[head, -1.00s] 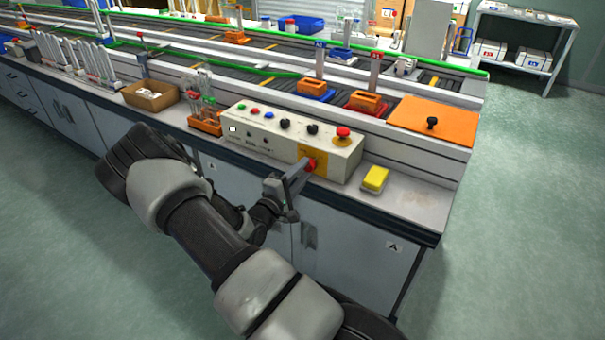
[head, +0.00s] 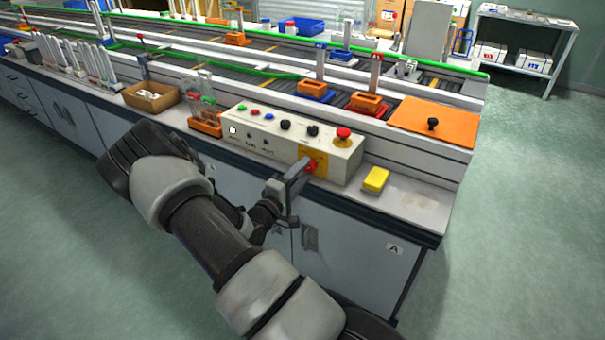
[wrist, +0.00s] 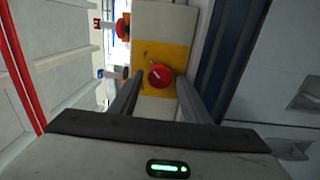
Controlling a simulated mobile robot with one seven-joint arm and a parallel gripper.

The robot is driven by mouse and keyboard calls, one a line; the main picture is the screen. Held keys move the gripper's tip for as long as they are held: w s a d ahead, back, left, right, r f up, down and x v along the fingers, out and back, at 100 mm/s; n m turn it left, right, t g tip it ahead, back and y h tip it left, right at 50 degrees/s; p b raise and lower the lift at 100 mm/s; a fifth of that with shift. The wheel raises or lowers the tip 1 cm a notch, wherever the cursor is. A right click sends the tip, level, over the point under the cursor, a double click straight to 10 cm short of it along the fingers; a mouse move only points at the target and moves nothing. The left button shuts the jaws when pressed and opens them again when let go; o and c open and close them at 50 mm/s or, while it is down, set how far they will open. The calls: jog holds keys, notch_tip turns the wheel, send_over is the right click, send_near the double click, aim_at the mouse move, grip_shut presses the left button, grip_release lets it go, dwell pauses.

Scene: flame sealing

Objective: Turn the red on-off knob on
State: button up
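The red on-off knob (head: 311,167) sits on a yellow patch (head: 320,157) on the front face of the beige control box (head: 270,148). In the wrist view the knob (wrist: 161,76) shows a pale pointer line lying at a slant. My gripper (head: 301,174) is at the knob, in front of the box face. In the wrist view my gripper (wrist: 159,80) is open, with one finger on each side of the knob. A gap shows between the knob and each finger. I cannot tell how far the fingertips reach past the knob's front.
A red mushroom button (head: 343,134) stands on the box top, near the knob. A yellow block (head: 375,180) lies on the bench to the right. An orange rack with tubes (head: 206,122) stands left of the box. The floor in front of the bench is clear.

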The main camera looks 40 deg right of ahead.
jog(key=shift+o, duration=0.3)
jog(key=p+v, duration=0.2)
jog(key=v, duration=1.5)
jog(key=shift+a, duration=0.25)
